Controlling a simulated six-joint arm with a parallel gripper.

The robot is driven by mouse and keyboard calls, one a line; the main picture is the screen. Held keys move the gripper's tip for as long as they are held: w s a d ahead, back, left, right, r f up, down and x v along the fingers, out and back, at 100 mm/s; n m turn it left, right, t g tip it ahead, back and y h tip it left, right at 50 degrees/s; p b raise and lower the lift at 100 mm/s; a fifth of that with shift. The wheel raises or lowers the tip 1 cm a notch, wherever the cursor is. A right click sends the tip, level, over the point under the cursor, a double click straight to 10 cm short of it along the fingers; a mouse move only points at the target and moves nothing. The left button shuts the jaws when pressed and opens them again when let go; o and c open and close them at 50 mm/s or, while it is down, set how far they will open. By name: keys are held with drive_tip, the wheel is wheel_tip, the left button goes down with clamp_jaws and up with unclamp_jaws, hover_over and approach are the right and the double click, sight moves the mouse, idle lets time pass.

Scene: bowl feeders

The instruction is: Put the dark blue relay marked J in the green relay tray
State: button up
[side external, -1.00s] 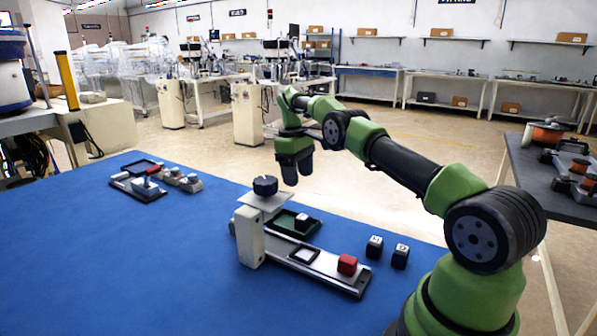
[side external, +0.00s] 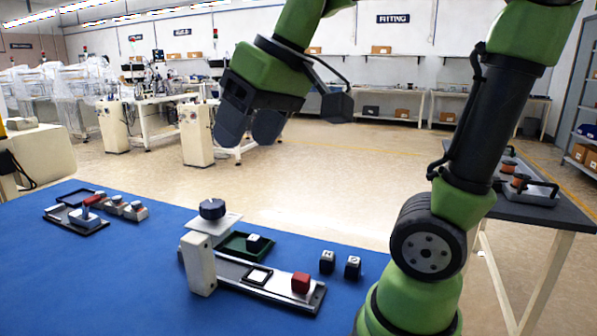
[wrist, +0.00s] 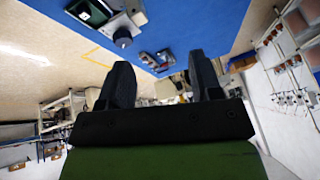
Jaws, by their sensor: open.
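Two dark relays with pale marked tops, one (side external: 327,262) to the left of the other (side external: 352,267), stand upright on the blue table right of the fixture in the side view. Their letters are too small to read, so I cannot tell which is J. The green tray (side external: 235,251) lies behind the rail fixture and holds another dark block (side external: 254,243) with a pale top. The tray also shows at the top left of the wrist view (wrist: 100,18). My gripper (side external: 247,138) is open and empty, high above the table; its fingers show in the wrist view (wrist: 160,68).
A grey rail (side external: 230,270) carries a square black frame (side external: 257,277) and a red block (side external: 300,283). A white post (side external: 200,265) with a dark knob (side external: 212,209) stands beside the tray. Another small fixture (side external: 85,217) is at the far left. The blue table's left front is clear.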

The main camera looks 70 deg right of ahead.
drive_tip(key=s+a+f+m+t+y, duration=0.1)
drive_tip(key=s+a+f, duration=0.2)
drive_tip(key=s, duration=0.4)
drive_tip(key=shift+s+f+t, duration=0.3)
drive_tip(key=shift+s+f, duration=0.05)
drive_tip(key=shift+f, duration=0.1)
drive_tip(key=shift+d, duration=0.1)
idle(0.4)
